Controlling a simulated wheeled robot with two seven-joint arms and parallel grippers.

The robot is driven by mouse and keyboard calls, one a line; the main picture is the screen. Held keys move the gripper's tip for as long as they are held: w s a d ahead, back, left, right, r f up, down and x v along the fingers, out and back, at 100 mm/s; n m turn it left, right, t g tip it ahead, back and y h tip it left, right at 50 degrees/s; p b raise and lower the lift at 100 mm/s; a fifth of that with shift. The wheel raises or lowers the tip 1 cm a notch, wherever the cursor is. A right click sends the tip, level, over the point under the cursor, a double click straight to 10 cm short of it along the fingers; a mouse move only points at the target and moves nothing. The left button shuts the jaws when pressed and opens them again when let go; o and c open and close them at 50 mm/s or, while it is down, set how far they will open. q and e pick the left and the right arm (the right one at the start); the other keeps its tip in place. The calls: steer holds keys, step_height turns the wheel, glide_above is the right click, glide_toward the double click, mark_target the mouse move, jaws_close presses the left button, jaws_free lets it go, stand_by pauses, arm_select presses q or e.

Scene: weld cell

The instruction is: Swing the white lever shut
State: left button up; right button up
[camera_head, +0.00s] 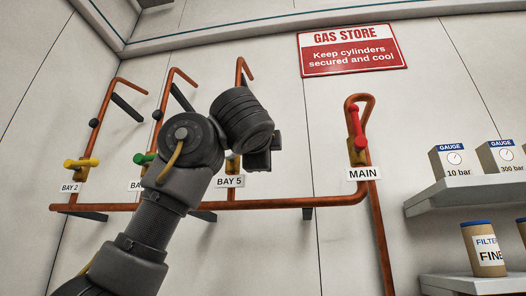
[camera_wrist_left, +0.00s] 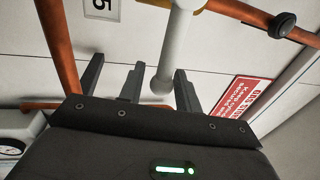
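The white lever (camera_wrist_left: 177,42) is a pale rod with a rounded end in the left wrist view. It reaches down from the top edge toward my left gripper (camera_wrist_left: 160,72). The gripper's dark fingers are apart, and the lever's rounded end shows between them, with gaps visible on both sides. I cannot tell whether it touches a finger or how deep it sits. In the head view my left arm and wrist cover the lever at the BAY 5 label (camera_head: 229,181); only part of a brass valve body (camera_head: 233,164) shows there. My right gripper is in neither view.
Copper pipes (camera_head: 275,203) run along the wall. A yellow lever (camera_head: 81,163) is at BAY 2, a green lever (camera_head: 144,158) left of my wrist, and a red lever (camera_head: 356,127) above MAIN. Shelves (camera_head: 470,190) with gauge boxes (camera_head: 451,160) stand at right. A red sign (camera_head: 352,49) hangs above.

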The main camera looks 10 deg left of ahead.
arm_select(q)
steer(key=shift+s+f+b, duration=0.25)
steer(key=shift+s+b, duration=0.15)
steer(key=shift+b, duration=0.05)
steer(key=s+f+b, duration=0.1)
steer(key=s+b, duration=0.4)
steer(key=s, duration=0.4)
steer(key=shift+s+f+b, duration=0.3)
steer(key=shift+s+b, duration=0.05)
steer(key=shift+s, duration=0.05)
